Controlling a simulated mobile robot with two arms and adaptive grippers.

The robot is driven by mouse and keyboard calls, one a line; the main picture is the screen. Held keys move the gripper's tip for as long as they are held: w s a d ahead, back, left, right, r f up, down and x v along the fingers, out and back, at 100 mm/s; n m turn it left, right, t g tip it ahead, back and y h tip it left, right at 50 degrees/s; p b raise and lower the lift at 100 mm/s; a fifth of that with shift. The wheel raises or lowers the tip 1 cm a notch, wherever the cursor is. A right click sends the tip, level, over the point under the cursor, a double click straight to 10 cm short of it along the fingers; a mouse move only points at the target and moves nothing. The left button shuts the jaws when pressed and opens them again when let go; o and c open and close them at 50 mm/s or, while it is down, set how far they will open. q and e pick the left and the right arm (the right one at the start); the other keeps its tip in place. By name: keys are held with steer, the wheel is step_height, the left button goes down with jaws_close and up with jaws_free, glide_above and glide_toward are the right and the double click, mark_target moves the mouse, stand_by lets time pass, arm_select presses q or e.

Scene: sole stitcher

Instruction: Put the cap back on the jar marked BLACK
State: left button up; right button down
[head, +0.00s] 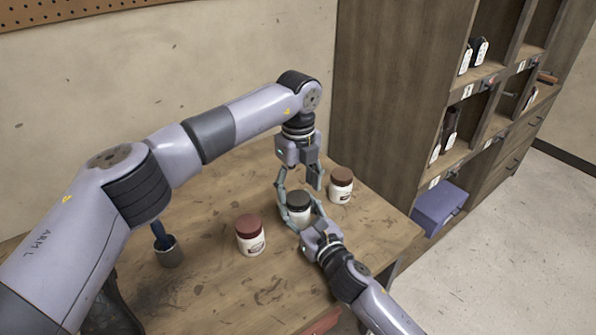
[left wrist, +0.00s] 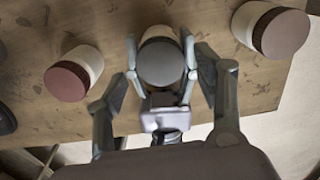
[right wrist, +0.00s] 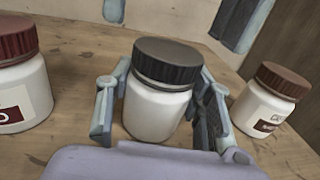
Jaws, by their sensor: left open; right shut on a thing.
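The middle jar (right wrist: 155,112) is white and stands upright on the table. Its dark cap (right wrist: 168,62) sits on top of it, with a narrow ring of neck showing below the cap's edge. No label shows on its visible side. My right gripper (head: 304,214) is shut on this jar, one finger on each side of its body. My left gripper (head: 299,186) is open directly above the dark cap, pointing down. In the left wrist view its fingers stand apart on both sides of the cap (left wrist: 161,62), not touching it.
A jar with a dark red cap (head: 250,235) stands to the left. A jar with a brown cap (head: 341,184) stands to the right, close behind. A small pot with a brush (head: 170,255) is at the far left. A wooden shelf unit (head: 385,100) rises beyond the table's right edge.

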arm_select(q)
steer(key=shift+f, duration=1.1)
steer(key=shift+c, duration=0.3)
steer(key=c, duration=1.1)
steer(key=o, duration=1.3)
steer(key=shift+c, duration=0.2)
steer(key=shift+r, duration=0.1)
steer(key=shift+r, duration=2.2)
steer(key=shift+c, duration=0.2)
